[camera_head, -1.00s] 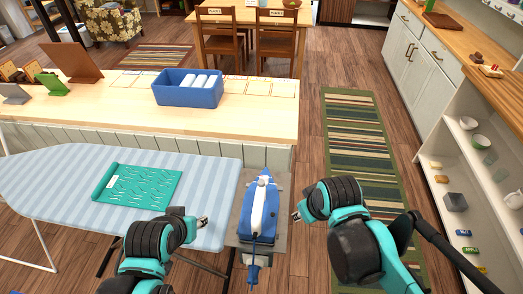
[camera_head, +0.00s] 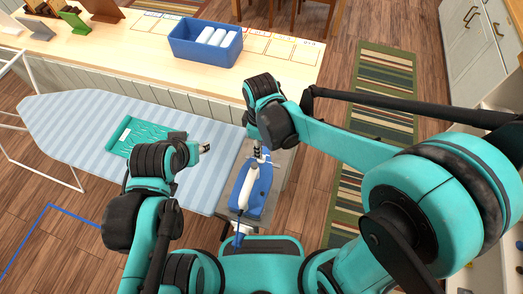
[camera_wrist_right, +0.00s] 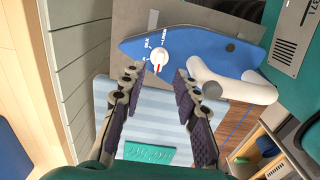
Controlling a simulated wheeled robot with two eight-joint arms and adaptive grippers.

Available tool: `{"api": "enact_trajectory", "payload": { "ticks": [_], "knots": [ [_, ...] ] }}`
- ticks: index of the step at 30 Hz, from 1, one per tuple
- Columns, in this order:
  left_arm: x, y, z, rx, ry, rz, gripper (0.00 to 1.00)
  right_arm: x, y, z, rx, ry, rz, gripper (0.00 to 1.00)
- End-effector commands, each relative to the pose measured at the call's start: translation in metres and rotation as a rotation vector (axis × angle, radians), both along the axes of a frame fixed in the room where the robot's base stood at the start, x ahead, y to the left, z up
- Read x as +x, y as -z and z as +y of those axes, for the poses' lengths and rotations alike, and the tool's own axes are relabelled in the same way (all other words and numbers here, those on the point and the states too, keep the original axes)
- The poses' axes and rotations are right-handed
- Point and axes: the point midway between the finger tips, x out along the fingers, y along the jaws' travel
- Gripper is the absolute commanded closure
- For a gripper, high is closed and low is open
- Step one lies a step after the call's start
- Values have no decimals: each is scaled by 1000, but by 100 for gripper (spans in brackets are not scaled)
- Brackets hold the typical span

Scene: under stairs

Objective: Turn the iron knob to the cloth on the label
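The blue and white iron (camera_head: 262,190) rests on a grey plate at the right end of the ironing board. A teal cloth (camera_head: 135,140) with a white label (camera_head: 126,134) lies on the board. My left gripper (camera_head: 205,148) is over the board, away from the iron.
The striped ironing board (camera_head: 70,115) stands before a wooden counter (camera_head: 120,42) holding a blue bin (camera_head: 195,50) with white rolls. The iron's white handle (camera_wrist_right: 235,88) curves close to the right finger. A striped rug (camera_head: 385,75) lies on the floor at right.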

Motion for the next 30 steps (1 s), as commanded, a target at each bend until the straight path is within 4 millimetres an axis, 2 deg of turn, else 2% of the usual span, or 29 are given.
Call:
{"api": "enact_trajectory", "payload": {
  "ticks": [1,3,9,19,20,23,30],
  "knots": [
    [0,6,0,0,0,0,60,0,12,0,0,1,0,69],
    [0,9,0,0,0,0,60,1,24,0,1,1,-1,69],
    [0,15,0,0,0,0,60,1,47,0,1,2,-1,69],
    [0,16,0,0,0,0,60,0,51,0,1,3,-1,69],
    [0,16,0,0,0,0,60,0,51,0,1,3,-1,72],
    [0,16,0,0,0,0,60,0,51,0,1,3,-1,98],
    [0,16,0,0,0,0,60,0,51,0,1,4,-1,100]
  ]
}}
